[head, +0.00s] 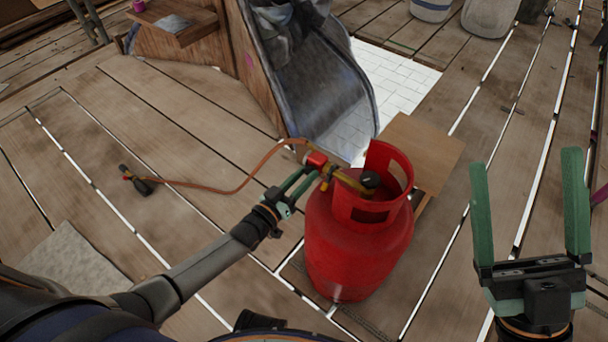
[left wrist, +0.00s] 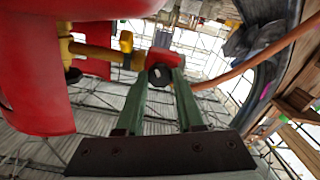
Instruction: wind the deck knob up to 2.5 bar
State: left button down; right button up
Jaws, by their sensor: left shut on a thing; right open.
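A red gas bottle (head: 340,250) stands upright on the planks, with a brass valve and a red regulator (head: 316,160) at its collar. My left gripper (head: 303,180) reaches to the underside of the regulator. In the left wrist view, its green fingers are shut on a small dark round knob (left wrist: 160,75) below the red regulator (left wrist: 164,58). The fingers hide most of the knob in the head view. I cannot read any pressure value. My right gripper (head: 527,165) is open and empty at the right, apart from the bottle.
An orange hose (head: 215,189) runs from the regulator to a dark torch (head: 135,181) lying on the planks at left. A grey curved sheet (head: 330,85) and a wooden panel stand behind the bottle. A plywood board (head: 425,150) lies behind it. Planks at right are mostly clear.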

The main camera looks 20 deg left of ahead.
pick_arm(q)
jog(key=n, duration=0.6)
jog(key=shift+b, duration=0.3)
jog(key=n+b, duration=0.1)
jog(key=n, duration=0.5)
jog(key=shift+f+n+b, duration=0.15)
jog(key=shift+n+b, duration=0.2)
jog(key=shift+n, duration=0.05)
jog(key=n+b, duration=0.2)
jog(key=n, duration=0.2)
jog(key=shift+n, duration=0.3)
jog(key=n+b, duration=0.2)
jog(key=n, duration=0.1)
jog(key=shift+n, duration=0.3)
jog(key=n+b, duration=0.1)
jog(key=n, duration=0.1)
jog(key=shift+n, duration=0.3)
jog(key=shift+n+b, duration=0.5)
jog(key=shift+n, duration=0.9)
pick_arm(e)
notch_tip(320, 180, down, 9)
jog(key=a, duration=0.1)
jog(key=shift+w+g, duration=0.15)
jog(key=shift+g, duration=0.15)
jog(key=shift+f, duration=0.1)
pick_arm(q)
jog(key=c, duration=0.5)
grip_release()
pick_arm(e)
jog(key=shift+n, duration=0.3)
